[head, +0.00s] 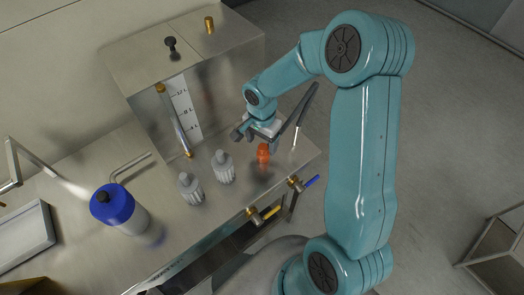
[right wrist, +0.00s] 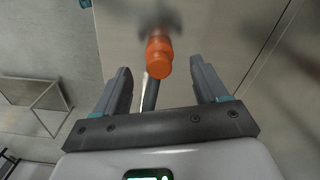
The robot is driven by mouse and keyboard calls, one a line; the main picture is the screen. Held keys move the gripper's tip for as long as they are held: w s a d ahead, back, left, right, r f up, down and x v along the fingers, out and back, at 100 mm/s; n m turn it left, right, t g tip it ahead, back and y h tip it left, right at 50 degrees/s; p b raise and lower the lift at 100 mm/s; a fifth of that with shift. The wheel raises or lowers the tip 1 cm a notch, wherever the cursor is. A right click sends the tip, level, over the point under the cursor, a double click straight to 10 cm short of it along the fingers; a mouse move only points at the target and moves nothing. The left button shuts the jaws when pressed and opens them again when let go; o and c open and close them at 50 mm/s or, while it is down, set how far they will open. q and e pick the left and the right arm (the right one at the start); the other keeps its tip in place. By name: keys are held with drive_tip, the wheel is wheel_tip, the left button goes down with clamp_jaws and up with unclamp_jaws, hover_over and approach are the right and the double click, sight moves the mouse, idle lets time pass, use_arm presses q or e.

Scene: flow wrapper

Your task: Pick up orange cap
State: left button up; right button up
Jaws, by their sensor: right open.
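The orange cap (head: 263,152) stands on the steel worktop near its right end in the head view. In the right wrist view the orange cap (right wrist: 159,56) shows ahead of the fingers, roughly centred between them. My right gripper (head: 257,138) is open and empty, above and close to the cap; its two fingers show in the right wrist view (right wrist: 160,85), with a gap to the cap. My left gripper is not in view.
Two grey ribbed bottles (head: 222,167) (head: 191,188) stand left of the cap. A bottle with a blue top (head: 115,206) stands farther left. A steel cabinet with a level scale (head: 185,108) rises behind. Valves with yellow and blue handles (head: 311,182) stick out at the front edge.

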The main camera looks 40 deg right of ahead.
sight(263, 147)
drive_tip(key=shift+a+f, duration=0.1)
drive_tip(key=shift+f, duration=0.5)
drive_tip(key=f, duration=0.1)
drive_tip(key=f+p, duration=0.1)
drive_tip(key=f, duration=0.2)
drive_tip(key=shift+s+d, duration=0.15)
drive_tip(key=shift+d, duration=0.1)
drive_tip(key=shift+f, duration=0.45)
drive_tip(key=shift+c, duration=0.3)
drive_tip(key=c, duration=1.1)
drive_tip(key=shift+c, duration=0.2)
drive_tip(key=shift+r, duration=0.1)
